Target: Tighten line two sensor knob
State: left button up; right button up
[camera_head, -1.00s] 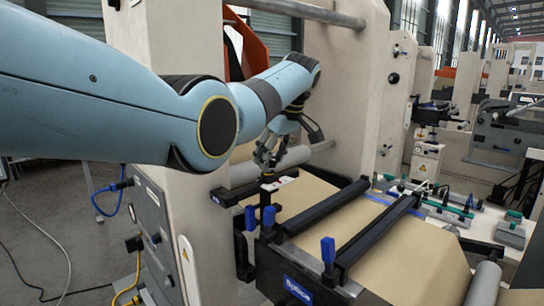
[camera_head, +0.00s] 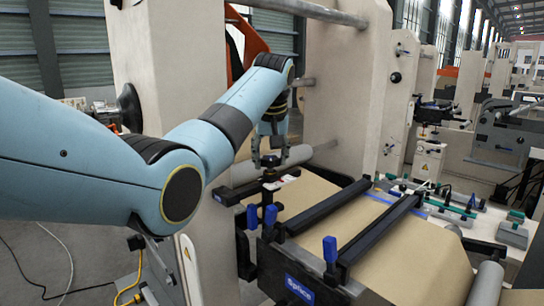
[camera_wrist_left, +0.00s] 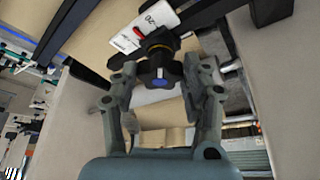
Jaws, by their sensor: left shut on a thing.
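The sensor knob (camera_wrist_left: 158,74) is dark and lobed, with a blue mark on its face, in the upper middle of the left wrist view. It sits on a dark bracket beside a white label (camera_wrist_left: 155,24) with a red mark. My left gripper (camera_head: 270,160) comes down from above at the sensor bar (camera_head: 235,191) over the brown web. In the left wrist view its two fingers (camera_wrist_left: 160,84) are on either side of the knob, shut on it. My right gripper is not in view.
The brown kraft web (camera_head: 412,236) runs under two black crossbars with blue-handled clamps (camera_head: 330,250). A grey roller (camera_head: 300,154) lies behind the gripper. Tall cream frame uprights (camera_head: 345,100) stand close to the arm. A side bench (camera_head: 480,232) holds several small devices.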

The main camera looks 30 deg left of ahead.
pick_arm(q)
jog(key=m, duration=0.2)
jog(key=m+h, duration=0.2)
jog(key=m, duration=0.1)
jog(key=shift+a+r+m+t, duration=0.25)
jog(key=shift+a+m+t, duration=0.05)
jog(key=shift+a+t, duration=0.1)
jog(key=m+h, duration=0.1)
jog(key=m, duration=0.3)
jog(key=shift+w+a+r+m+h, duration=0.1)
jog(key=shift+w+a+m+h, duration=0.1)
jog(key=shift+m+h, duration=0.2)
jog(key=o, duration=0.9)
jog(key=shift+o, duration=1.3)
jog(key=shift+s, duration=0.2)
jog(key=shift+f, duration=0.2)
